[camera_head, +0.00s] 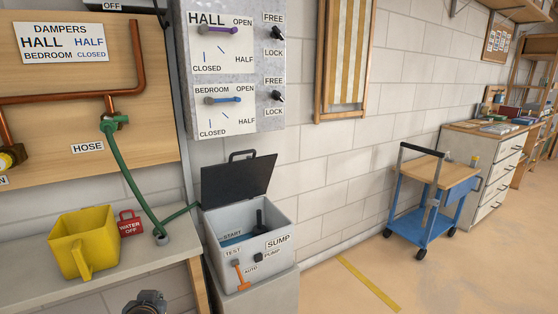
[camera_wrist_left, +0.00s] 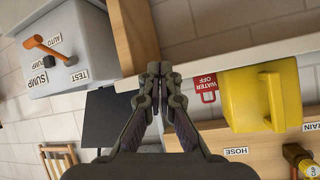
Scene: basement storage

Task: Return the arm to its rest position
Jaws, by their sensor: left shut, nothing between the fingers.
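My left gripper (camera_head: 147,300) shows only as a dark piece at the bottom edge of the head view, in front of the bench and below the yellow jug. In the left wrist view my left gripper (camera_wrist_left: 159,70) has its fingers together at the tips, with nothing between them. Its fingertips appear in front of the bench edge and touch nothing that I can make out. The rest of my left arm is out of view. My right gripper is in neither view.
A yellow jug (camera_head: 85,240) and a red "WATER OFF" tag (camera_head: 130,223) are on the bench (camera_head: 125,264). A sump box (camera_head: 252,254) with its dark lid (camera_head: 238,178) raised stands to the right. A blue cart (camera_head: 424,200) stands farther right, with open floor before it.

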